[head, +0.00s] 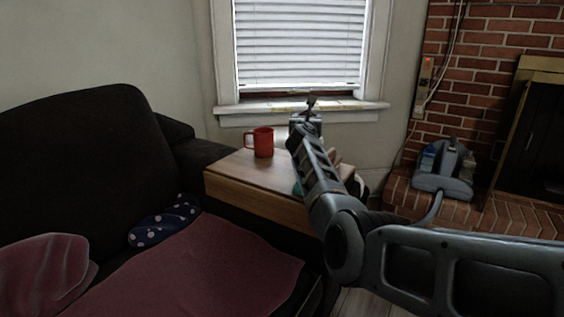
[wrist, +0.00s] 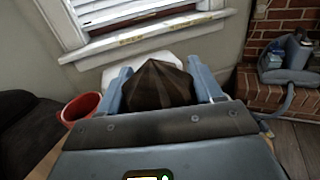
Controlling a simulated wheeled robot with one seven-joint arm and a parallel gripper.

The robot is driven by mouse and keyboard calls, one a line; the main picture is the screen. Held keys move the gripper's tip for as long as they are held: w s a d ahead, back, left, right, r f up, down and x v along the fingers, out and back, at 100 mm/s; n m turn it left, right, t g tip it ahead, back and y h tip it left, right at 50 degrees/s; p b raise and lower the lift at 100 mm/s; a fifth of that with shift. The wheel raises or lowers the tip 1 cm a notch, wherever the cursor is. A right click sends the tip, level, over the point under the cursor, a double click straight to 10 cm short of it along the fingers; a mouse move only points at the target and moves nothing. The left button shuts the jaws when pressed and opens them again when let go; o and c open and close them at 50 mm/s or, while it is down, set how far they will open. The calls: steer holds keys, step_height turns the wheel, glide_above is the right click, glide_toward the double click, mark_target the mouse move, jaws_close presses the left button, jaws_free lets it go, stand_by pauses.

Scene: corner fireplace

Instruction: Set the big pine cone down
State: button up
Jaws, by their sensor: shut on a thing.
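The big pine cone (wrist: 158,86) is dark brown and sits between the two fingers of my gripper (wrist: 160,84) in the wrist view. My gripper is shut on it, and the palm hides its near side. In the head view my gripper (head: 306,118) is over the far part of the wooden side table (head: 250,192). My arm hides part of the tabletop, and the pine cone cannot be made out clearly there. I cannot tell how far the cone is above the table.
A red mug (head: 264,142) stands on the table left of my gripper; it also shows in the wrist view (wrist: 80,108). A windowsill (head: 300,110) is behind. A dark sofa (head: 80,170) is at left, and a grey appliance (head: 444,170) sits on the brick hearth (head: 480,215) at right.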

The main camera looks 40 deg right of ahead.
steer(key=a+f+b, duration=0.1)
steer(key=a+f, duration=0.1)
steer(key=a, duration=0.1)
steer(key=a+f+b, duration=0.1)
steer(key=a+f, duration=0.1)
steer(key=a, duration=0.2)
steer(key=a+f+b, duration=0.1)
steer(key=a+f, duration=0.2)
steer(key=a, duration=0.1)
steer(key=shift+w+a+b, duration=0.1)
steer(key=shift+w+b, duration=0.05)
steer(key=shift+b, duration=0.2)
step_height(320, 180, down, 4)
steer(key=shift+f+b, duration=0.1)
steer(key=shift+b, duration=1.15)
steer(key=o, duration=1)
steer(key=shift+o, duration=0.2)
